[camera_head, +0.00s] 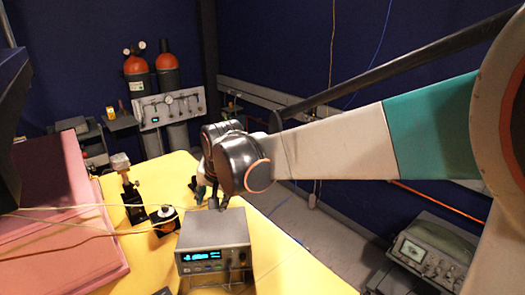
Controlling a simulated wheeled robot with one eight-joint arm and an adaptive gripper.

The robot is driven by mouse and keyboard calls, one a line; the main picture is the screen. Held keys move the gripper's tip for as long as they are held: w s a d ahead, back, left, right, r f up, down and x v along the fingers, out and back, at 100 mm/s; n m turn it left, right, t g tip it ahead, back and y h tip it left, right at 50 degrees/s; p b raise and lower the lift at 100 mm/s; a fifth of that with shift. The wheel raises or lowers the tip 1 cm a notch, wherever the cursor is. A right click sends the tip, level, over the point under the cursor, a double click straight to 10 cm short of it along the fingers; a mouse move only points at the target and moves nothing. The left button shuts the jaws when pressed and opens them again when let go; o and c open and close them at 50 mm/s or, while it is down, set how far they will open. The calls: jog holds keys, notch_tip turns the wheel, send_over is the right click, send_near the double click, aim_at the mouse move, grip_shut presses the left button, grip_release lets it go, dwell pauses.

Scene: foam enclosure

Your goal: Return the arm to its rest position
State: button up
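My arm (345,141), white with a teal band, reaches in from the right edge. It ends in a dark, rounded wrist (240,163) above the far part of the yellow table. My gripper (208,197) is small and mostly hidden behind and below the wrist. Dark parts there point down just behind the grey instrument box. I cannot tell whether its fingers are open or shut, or whether they hold anything.
A grey instrument box (213,243) with a lit display stands on the yellow table (290,270). Small black optical mounts (132,200) stand left, beside pink foam (60,225) crossed by cables. Gas cylinders (168,78) stand behind. An oscilloscope (428,253) is lower right.

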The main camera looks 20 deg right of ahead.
jog(key=s+d+f+n+b, duration=0.1)
jog(key=s+d+n, duration=0.1)
jog(key=s, duration=0.6)
jog(key=s+d+f+n+t+b, duration=0.1)
jog(key=s+d+f+n+b, duration=0.1)
jog(key=s+d, duration=0.3)
jog(key=s+d+f+n+h+b, duration=0.1)
jog(key=s+d, duration=0.3)
jog(key=s, duration=0.7)
jog(key=shift+s+d+f+n+t+b, duration=0.15)
jog(key=shift+s+f+n+t+b, duration=0.1)
jog(key=shift+f+n+t+b, duration=0.35)
jog(key=shift+r, duration=0.15)
